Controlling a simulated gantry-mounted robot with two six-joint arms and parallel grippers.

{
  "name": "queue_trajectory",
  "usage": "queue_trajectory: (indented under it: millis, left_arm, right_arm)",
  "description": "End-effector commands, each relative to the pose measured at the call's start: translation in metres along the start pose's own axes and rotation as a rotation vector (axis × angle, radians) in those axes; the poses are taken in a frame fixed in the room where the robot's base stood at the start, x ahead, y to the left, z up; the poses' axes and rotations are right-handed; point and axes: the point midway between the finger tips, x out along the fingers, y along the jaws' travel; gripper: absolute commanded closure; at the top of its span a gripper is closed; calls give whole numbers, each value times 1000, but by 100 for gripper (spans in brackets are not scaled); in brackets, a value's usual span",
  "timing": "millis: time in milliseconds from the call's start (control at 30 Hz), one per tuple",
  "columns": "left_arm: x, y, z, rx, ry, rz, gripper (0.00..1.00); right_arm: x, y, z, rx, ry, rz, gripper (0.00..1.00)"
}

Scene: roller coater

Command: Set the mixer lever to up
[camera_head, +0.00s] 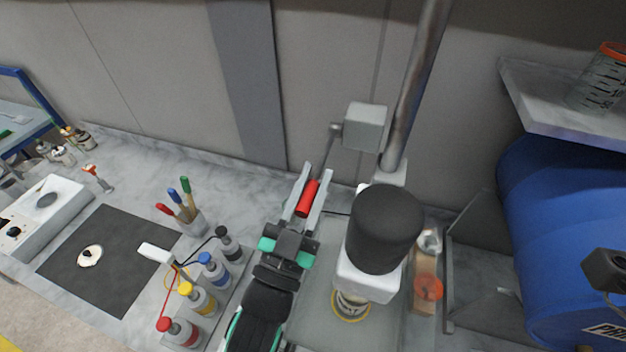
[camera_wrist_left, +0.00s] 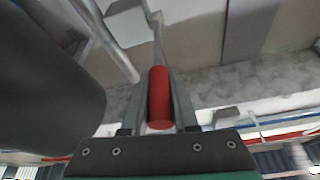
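The mixer lever has a red cylindrical grip (camera_head: 308,198) on a thin grey rod, which runs up to a grey box (camera_head: 366,126) by a metal pole. In the left wrist view the red grip (camera_wrist_left: 159,98) lies lengthwise between the fingers. My left gripper (camera_head: 308,194) has one finger along each side of the grip, with little or no gap, and looks shut on it. The mixer (camera_head: 385,228) has a dark rounded head and white lower body, right of my gripper. A container (camera_head: 350,305) stands under it, partly hidden. My right gripper does not show.
Bottles with coloured caps (camera_head: 200,300) and a cup of coloured-handled tools (camera_head: 190,222) stand left of my left arm. A black mat (camera_head: 110,260) lies farther left. A blue drum (camera_head: 570,240) and a shelf (camera_head: 570,110) are at the right. The wall is close behind the lever.

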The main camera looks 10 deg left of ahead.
Motion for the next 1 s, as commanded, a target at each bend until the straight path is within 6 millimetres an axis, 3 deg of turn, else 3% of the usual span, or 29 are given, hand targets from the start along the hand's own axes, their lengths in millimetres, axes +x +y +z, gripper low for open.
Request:
queue_trajectory:
  millis: [33,100,1000]
  left_arm:
    - [0,0,0,0,0,0,90]
    - [0,0,0,0,0,0,100]
    - [0,0,0,0,0,0,100]
  right_arm:
    - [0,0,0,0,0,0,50]
    - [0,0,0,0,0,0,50]
    - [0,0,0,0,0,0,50]
